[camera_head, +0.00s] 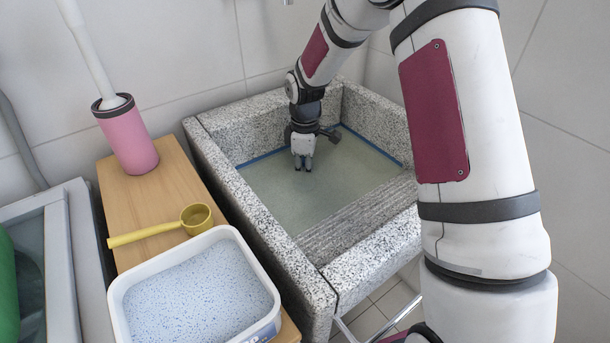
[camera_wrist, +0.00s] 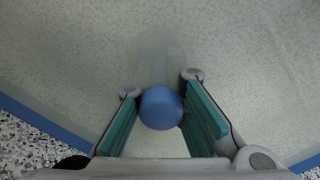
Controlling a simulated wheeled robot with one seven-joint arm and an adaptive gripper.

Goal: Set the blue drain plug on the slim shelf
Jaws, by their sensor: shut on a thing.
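The blue drain plug (camera_wrist: 161,108) shows in the wrist view as a round blue top between my two green-padded fingers. My gripper (camera_head: 303,166) is shut on it, pointing down inside the stone sink (camera_head: 260,212). In the head view my fingers hide the plug. A pale, faint round shape (camera_wrist: 160,60) shows just beyond the plug in the wrist view; I cannot tell what it is. A narrow wooden top (camera_head: 131,200) left of the sink is the only shelf-like surface in view.
On the wooden top stand a pink brush holder (camera_head: 130,140), a yellow scoop (camera_head: 160,230) and a white tub of speckled powder (camera_head: 200,290). Bare wood shows between holder and scoop. The sink has thick speckled walls and a ribbed slope. Tiled walls (camera_head: 180,50) stand behind.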

